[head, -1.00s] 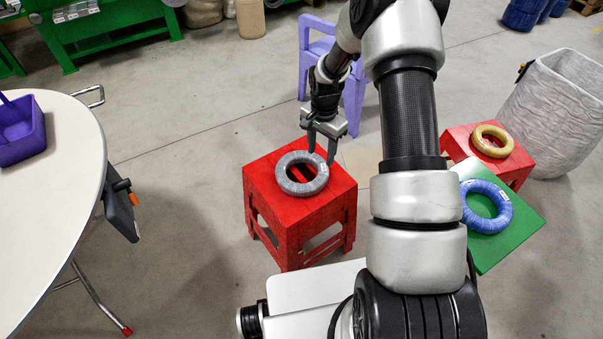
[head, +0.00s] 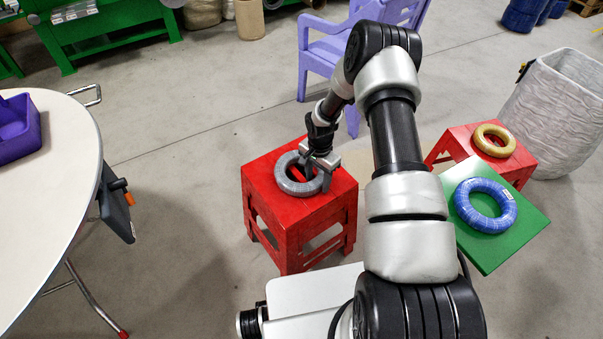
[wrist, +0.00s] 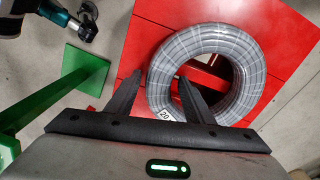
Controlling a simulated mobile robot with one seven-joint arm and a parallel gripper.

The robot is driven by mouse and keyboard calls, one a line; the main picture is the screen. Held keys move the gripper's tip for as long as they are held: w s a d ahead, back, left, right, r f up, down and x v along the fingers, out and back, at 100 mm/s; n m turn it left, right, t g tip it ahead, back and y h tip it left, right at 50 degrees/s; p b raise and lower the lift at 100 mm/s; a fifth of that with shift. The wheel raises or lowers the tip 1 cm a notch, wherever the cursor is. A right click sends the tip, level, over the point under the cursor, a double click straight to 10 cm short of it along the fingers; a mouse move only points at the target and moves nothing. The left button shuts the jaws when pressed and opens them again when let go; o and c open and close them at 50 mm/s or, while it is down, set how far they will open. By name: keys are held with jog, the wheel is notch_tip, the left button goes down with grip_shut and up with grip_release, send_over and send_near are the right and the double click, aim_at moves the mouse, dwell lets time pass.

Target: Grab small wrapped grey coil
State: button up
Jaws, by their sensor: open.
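The small wrapped grey coil (head: 294,184) lies flat on top of the red stool (head: 262,208) in the head view. It also shows in the wrist view (wrist: 250,62), with a small white label on its near left side. My gripper (head: 316,182) is open over the right side of the coil. In the wrist view, the two dark fingers of my gripper (wrist: 160,90) point at the coil's near left part. I cannot tell whether either finger touches the coil.
A blue coil (head: 485,205) lies on a green stand (head: 520,222) at the right. A yellow coil (head: 494,140) lies on another red stool (head: 456,140). A purple chair (head: 318,52) stands behind, and a white table (head: 50,190) stands at the left.

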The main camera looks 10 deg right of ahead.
jog(key=shift+f, duration=0.15)
grip_shut()
jog(key=shift+w, duration=0.1)
